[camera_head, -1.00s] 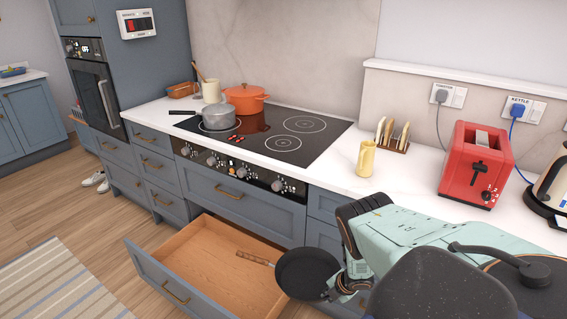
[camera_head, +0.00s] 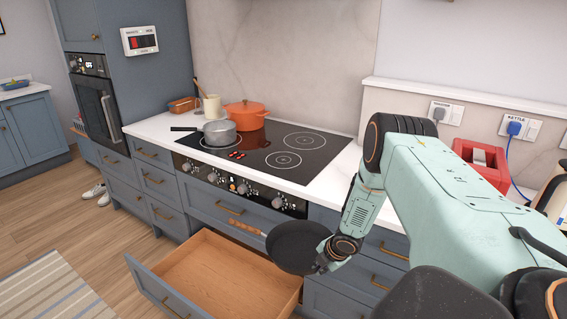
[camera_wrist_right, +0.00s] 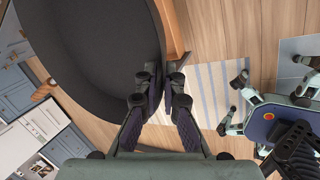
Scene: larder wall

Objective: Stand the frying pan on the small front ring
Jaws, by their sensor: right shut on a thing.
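The frying pan (camera_head: 297,247) is black with a brown wooden handle (camera_head: 237,226) that points left. In the head view it hangs in the air in front of the cabinet fronts, beside and above the open drawer. My right gripper (camera_head: 322,262) is shut on the pan's rim, opposite the handle. In the right wrist view the pan (camera_wrist_right: 95,45) fills the upper left and its edge lies at the closed fingers (camera_wrist_right: 165,75). The small front ring (camera_head: 283,160) on the black hob (camera_head: 262,164) is bare. My left gripper does not show.
A grey saucepan (camera_head: 220,134) and an orange pot (camera_head: 246,114) stand on the hob's left side. The larger back ring (camera_head: 305,141) is bare. The drawer (camera_head: 236,273) below is open and empty. A red toaster (camera_head: 483,162) stands partly behind my right arm.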

